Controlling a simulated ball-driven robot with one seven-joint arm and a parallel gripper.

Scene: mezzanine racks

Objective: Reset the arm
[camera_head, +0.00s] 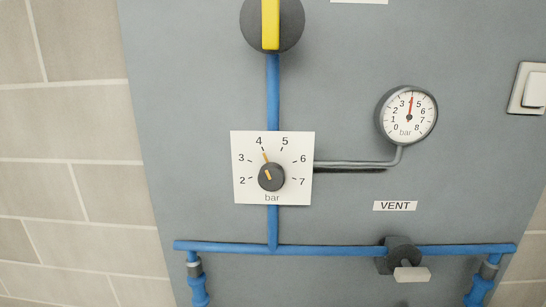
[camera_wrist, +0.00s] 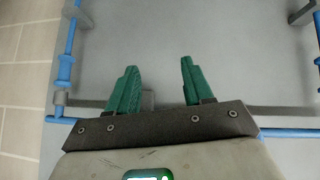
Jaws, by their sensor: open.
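My gripper (camera_wrist: 157,80) shows in the wrist view with its two green fingers spread apart and nothing between them. Behind it lies the grey panel (camera_wrist: 220,50) with blue pipe (camera_wrist: 65,68) at the left. How far the fingers are from the panel I cannot tell. My gripper is not in the head view. There the grey panel (camera_head: 350,60) carries a square white dial plate with a black knob (camera_head: 271,177), its pointer near 4 bar. A round gauge (camera_head: 407,115) at the right has its red needle a little past 4.
A black round handle with a yellow bar (camera_head: 271,22) is at the top. A vent valve (camera_head: 402,258) sits on the lower blue pipe (camera_head: 340,252). A white switch (camera_head: 531,90) is at the right edge. A tiled wall (camera_head: 75,120) is at the left.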

